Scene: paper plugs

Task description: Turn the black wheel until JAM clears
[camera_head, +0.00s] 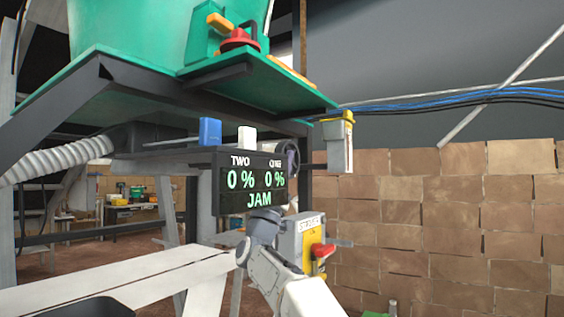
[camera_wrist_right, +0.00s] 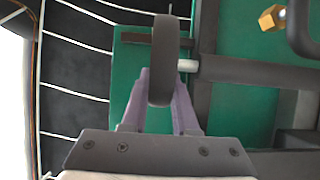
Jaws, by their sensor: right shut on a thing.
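The black wheel (camera_head: 290,158) shows in the head view just right of and behind the top of the display box. In the right wrist view the wheel (camera_wrist_right: 163,45) is seen edge-on, with a pale shaft to its right. My right gripper (camera_wrist_right: 162,85) is shut on its rim, one purple finger on each side. In the head view my right arm rises in front of the display, and the fingers are hidden behind it. The display (camera_head: 252,182) reads TWO 0 %, ONE 0 % and JAM in green. My left gripper is not in view.
A blue block (camera_head: 210,131) and a white block (camera_head: 247,139) stand above the display. A yellow-grey switch box (camera_head: 308,240) with a red handle sits right of my arm. A green hopper (camera_head: 125,30) is overhead. Stacked brown paper blocks (camera_head: 430,215) fill the right.

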